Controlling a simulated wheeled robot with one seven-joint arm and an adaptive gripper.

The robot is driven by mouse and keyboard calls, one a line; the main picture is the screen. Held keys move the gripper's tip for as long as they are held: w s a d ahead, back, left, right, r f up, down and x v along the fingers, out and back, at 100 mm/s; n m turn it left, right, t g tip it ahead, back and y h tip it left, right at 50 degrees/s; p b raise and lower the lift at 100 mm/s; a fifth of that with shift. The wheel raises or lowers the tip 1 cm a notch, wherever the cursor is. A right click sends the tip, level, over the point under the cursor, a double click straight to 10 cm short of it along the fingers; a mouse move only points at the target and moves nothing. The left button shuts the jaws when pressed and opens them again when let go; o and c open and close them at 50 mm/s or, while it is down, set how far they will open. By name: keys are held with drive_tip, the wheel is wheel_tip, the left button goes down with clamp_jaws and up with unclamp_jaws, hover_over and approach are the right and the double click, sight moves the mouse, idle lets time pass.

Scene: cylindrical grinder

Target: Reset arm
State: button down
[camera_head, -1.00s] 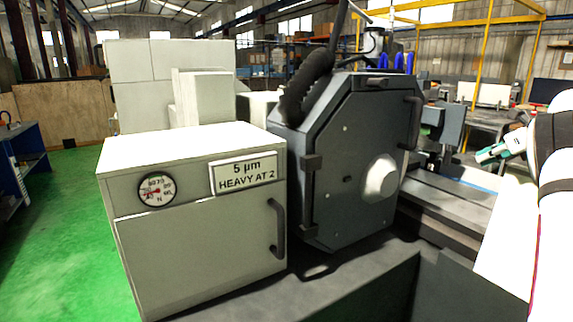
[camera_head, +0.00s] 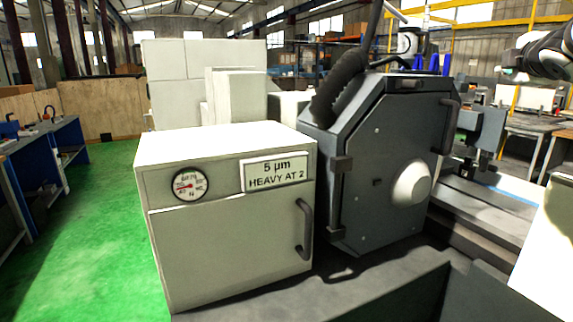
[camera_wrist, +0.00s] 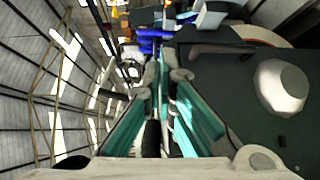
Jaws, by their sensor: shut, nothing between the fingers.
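My gripper (camera_wrist: 166,80) shows in the wrist view with its two teal fingers close together and nothing between them. The wrist picture is turned on its side. The dark grinder guard, with its pale round knob (camera_wrist: 283,86), lies to the right of the fingers there. In the head view part of my arm (camera_head: 545,58) reaches in at the upper right edge, above the level of the machine bed. My gripper's fingers cannot be made out in the head view.
Green floor (camera_head: 110,220) is clear at left.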

drive_tip(key=s+a+f+m+g+y, duration=0.7)
drive_tip(key=s+a+f+m+g, duration=0.3)
drive_tip(key=s+a+f, duration=1.8)
drive_tip(key=s+a+m, duration=0.3)
drive_tip(key=s, duration=0.1)
drive_tip(key=shift+s, duration=0.15)
drive_tip(key=shift+a, duration=0.1)
